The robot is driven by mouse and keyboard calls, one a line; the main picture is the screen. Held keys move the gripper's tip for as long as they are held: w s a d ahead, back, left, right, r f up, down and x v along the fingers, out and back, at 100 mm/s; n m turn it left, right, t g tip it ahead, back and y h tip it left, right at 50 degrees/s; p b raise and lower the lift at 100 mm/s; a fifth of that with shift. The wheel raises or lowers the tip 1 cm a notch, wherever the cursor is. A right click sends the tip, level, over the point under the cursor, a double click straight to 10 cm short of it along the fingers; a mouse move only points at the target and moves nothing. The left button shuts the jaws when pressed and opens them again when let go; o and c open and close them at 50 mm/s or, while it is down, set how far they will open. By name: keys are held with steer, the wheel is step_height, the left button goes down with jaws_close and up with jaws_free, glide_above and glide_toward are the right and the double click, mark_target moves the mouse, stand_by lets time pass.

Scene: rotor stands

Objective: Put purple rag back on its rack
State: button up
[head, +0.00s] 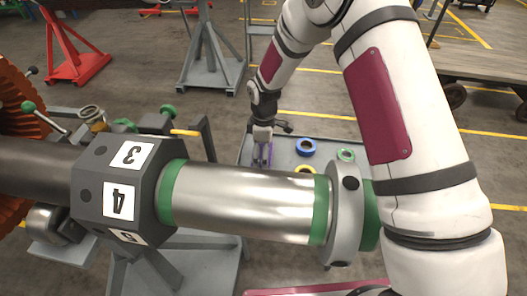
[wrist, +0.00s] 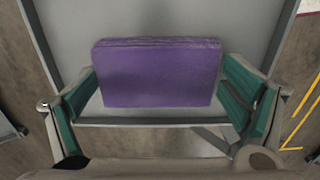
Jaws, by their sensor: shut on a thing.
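The purple rag (wrist: 158,75) is a flat folded block in the middle of the wrist view. My gripper (wrist: 158,90) has its green-padded fingers at the rag's left and right ends and is shut on it. In the head view my gripper (head: 262,143) points down at the grey cart top, with a small part of the purple rag (head: 262,155) showing between its fingers. The rag is over the cart's grey surface near its left edge. I cannot tell whether it touches that surface. I cannot make out a rack for the rag.
A blue ring (head: 306,147), a green ring (head: 346,155) and a yellow ring (head: 305,169) lie on the grey cart top (head: 325,148). A large metal rotor shaft (head: 245,205) crosses in front and hides the cart's near part. Grey and red stands (head: 76,62) are behind.

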steer(key=shift+f, duration=0.15)
steer(key=o, duration=0.9)
